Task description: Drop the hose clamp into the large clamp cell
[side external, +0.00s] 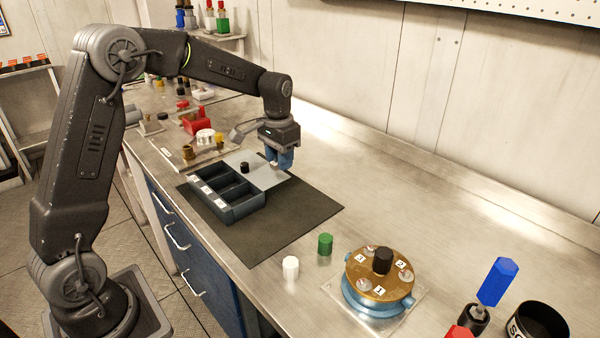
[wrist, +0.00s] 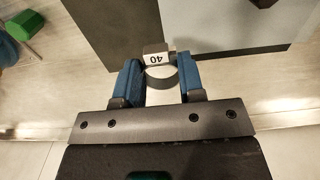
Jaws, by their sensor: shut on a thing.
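My gripper (side external: 279,160), with blue fingers, is shut on the hose clamp. In the wrist view the hose clamp (wrist: 157,60) is a thin dark band with a block marked 40, between the fingertips (wrist: 160,82). In the side view it is small and mostly hidden by the fingers. The dark blue-grey tray (side external: 240,212) has open cells with white labels on its near-left wall. The labels are too small to read, so I cannot tell which cell is the large clamp cell. My gripper is above the far side of the tray, beyond the open cells.
A light grey panel (side external: 262,175) with a black knob (side external: 245,167) adjoins the cells. The tray rests on a dark mat (side external: 310,205). A white cap (side external: 290,267), a green cap (side external: 325,243) and a brass-topped housing (side external: 380,275) stand nearer the camera. The bench behind the mat is clear.

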